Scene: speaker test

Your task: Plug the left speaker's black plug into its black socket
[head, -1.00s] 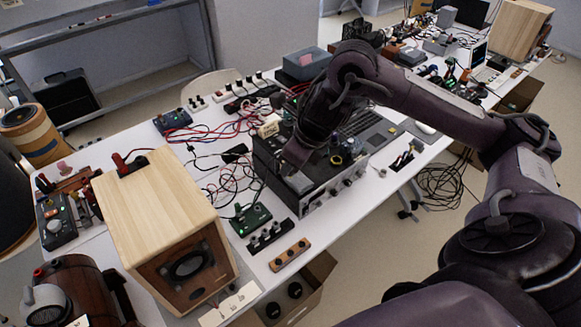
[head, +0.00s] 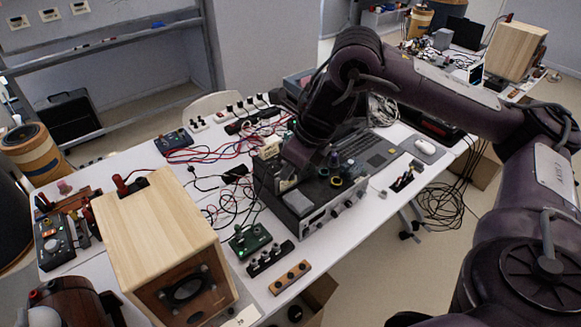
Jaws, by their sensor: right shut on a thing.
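The left speaker (head: 153,232) is a pale wooden box with a dark round driver, standing at the table's near left. A red and black connector piece (head: 128,185) sits at its top back edge. My right gripper (head: 301,157) points down over the left part of the black amplifier-like unit (head: 322,208). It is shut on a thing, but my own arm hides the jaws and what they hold. I cannot make out the black plug or the black socket for certain. My left gripper is not in view.
Red and black cables (head: 210,152) lie across the white table. A green box (head: 250,240), a black strip (head: 270,258) and a wooden strip with knobs (head: 290,277) lie before the unit. Another speaker (head: 512,50) stands far right.

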